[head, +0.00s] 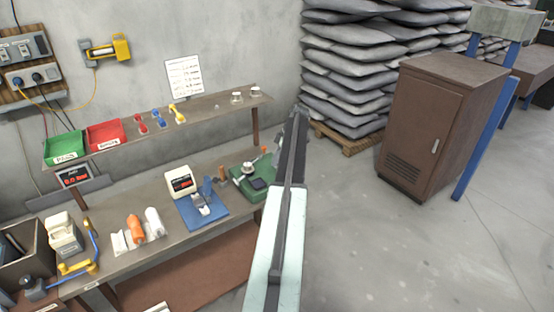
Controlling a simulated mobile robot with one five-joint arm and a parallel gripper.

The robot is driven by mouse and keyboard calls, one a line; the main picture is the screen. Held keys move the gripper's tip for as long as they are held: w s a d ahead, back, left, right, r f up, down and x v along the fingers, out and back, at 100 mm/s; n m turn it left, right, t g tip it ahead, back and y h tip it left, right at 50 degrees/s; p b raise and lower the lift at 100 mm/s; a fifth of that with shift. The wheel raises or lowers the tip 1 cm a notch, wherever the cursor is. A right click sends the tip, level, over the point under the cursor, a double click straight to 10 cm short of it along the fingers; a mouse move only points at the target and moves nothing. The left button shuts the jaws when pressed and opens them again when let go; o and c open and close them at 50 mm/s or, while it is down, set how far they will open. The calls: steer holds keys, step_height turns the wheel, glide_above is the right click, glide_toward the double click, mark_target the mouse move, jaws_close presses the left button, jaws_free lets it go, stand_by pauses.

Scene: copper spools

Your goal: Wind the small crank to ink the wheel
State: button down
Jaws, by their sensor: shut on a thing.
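The green machine (243,183) stands at the right end of the bench, with a pale round part (247,168) on top that may be the wheel. A small orange piece (264,150) at its upper right looks like the handle of the small crank. My arm rises across the middle of the view, just right of the machine. My gripper (275,156) shows only as a small grey shape at the orange piece, partly behind my arm. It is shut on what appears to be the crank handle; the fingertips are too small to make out.
The bench (176,251) also holds a blue pad (188,216) with a grey device, white and orange rolls, and a yellow-and-blue crank tool (78,267). A shelf (215,106) with bins runs above. A brown cabinet (435,110) and stacked sacks stand right; the floor between is clear.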

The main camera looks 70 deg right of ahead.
steer(key=shift+a+n, duration=0.1)
steer(key=shift+n, duration=0.2)
steer(key=c, duration=1.3)
jaws_free()
steer(key=shift+r, duration=0.1)
steer(key=p+v, duration=0.7)
steer(key=shift+r, duration=0.3)
